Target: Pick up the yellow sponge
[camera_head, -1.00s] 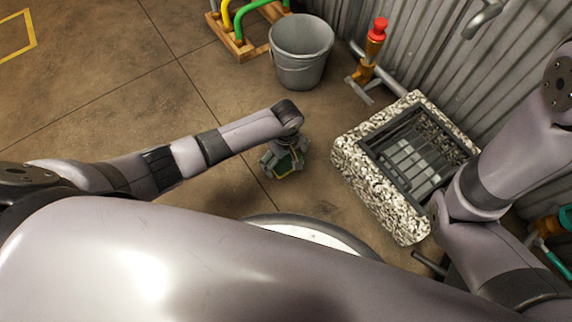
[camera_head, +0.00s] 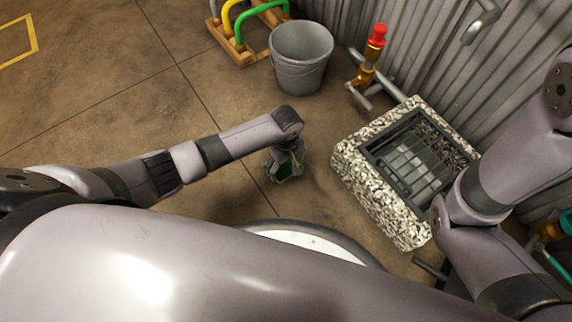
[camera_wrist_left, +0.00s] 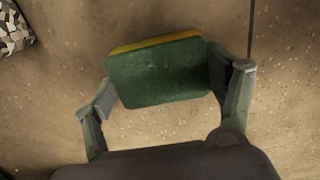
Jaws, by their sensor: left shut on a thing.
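The yellow sponge (camera_wrist_left: 158,72) sits between the two fingers of my left gripper (camera_wrist_left: 165,88) in the left wrist view. Its broad dark green side faces the camera, with a thin yellow layer along the far edge. The left gripper is shut on it, a finger at each end. In the head view the left gripper (camera_head: 285,172) hangs over the brown floor, left of the stone-edged basin; the sponge shows there only as a small dark green patch with a yellow trace, mostly hidden. My right gripper is not in view; only the right arm shows.
A grey bucket (camera_head: 300,62) stands behind my left gripper. A pebbled basin (camera_head: 350,165) with a metal grate is to the right, by the corrugated wall. A red-topped valve (camera_head: 374,48) and a wooden rack (camera_head: 240,50) with coloured tubes are farther back. Floor left is clear.

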